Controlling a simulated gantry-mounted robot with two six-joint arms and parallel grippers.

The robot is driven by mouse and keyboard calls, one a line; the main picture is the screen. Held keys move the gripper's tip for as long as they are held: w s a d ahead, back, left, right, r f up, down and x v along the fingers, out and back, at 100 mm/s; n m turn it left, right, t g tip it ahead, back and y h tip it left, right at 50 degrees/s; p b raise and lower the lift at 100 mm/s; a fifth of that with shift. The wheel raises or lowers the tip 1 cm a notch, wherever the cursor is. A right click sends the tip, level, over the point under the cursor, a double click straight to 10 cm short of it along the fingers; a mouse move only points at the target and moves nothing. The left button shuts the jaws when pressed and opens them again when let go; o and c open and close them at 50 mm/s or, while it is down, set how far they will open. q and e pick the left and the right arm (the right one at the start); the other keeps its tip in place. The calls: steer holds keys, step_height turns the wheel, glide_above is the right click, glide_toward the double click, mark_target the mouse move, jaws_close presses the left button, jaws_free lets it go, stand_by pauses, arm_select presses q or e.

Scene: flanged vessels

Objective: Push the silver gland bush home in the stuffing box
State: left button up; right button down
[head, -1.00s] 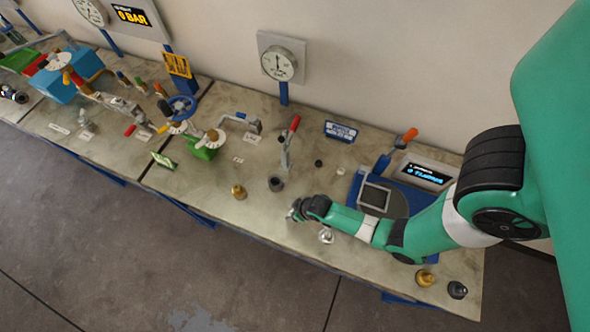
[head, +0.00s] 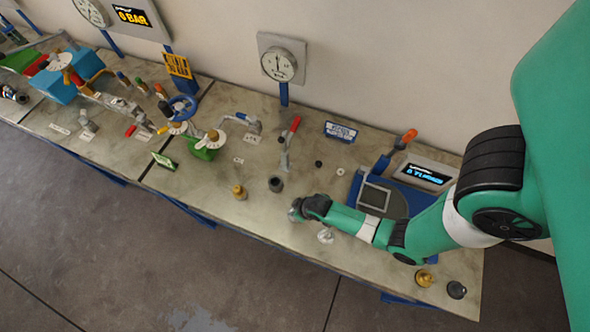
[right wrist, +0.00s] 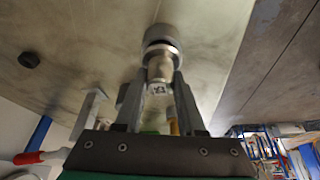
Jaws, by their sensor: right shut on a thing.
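In the head view the bush is hidden by the gripper. My left gripper is out of view.
Another silver piece (head: 326,236) stands beside my right forearm. A brass piece (head: 238,191) stands left of the cup, and a red-handled lever (head: 291,140) behind it. A brass (head: 425,278) and a dark piece (head: 457,290) sit at the front right.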

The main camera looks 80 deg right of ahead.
steer(key=s+r+p, duration=0.8)
steer(key=s+r, duration=0.3)
steer(key=s, duration=0.3)
steer(key=shift+d+r, duration=0.2)
steer(key=shift+r, duration=0.2)
